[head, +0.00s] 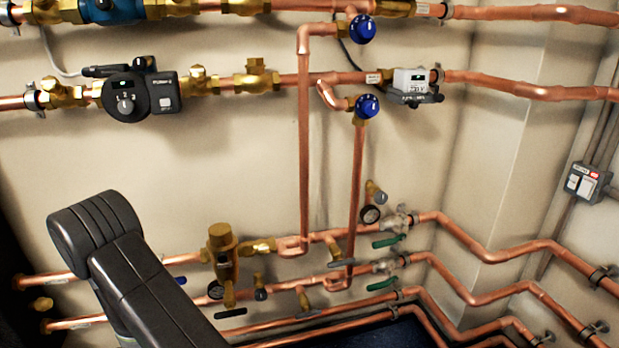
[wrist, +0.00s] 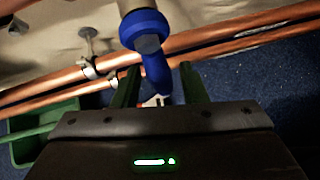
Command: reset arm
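My gripper (wrist: 160,84) shows in the wrist view, with two dark green fingers spread apart. A blue handle (wrist: 157,72) hangs from a blue round collar (wrist: 145,27) and shows between or just beyond the fingers. There is a gap between it and the right finger; whether it touches the left finger I cannot tell. My dark arm fills the lower left of the head view, bent at a rounded joint. My gripper is not visible there. A small blue piece (head: 180,280) shows beside my arm in the head view.
Copper pipes (head: 305,150) cover the wall, with a black pump (head: 130,98), blue dials (head: 367,106), a brass separator (head: 222,245) and green-handled valves (head: 388,241). In the wrist view, pipes (wrist: 250,35) pass close behind the fingers, and a green bin (wrist: 30,150) stands left. Bare wall shows above my arm.

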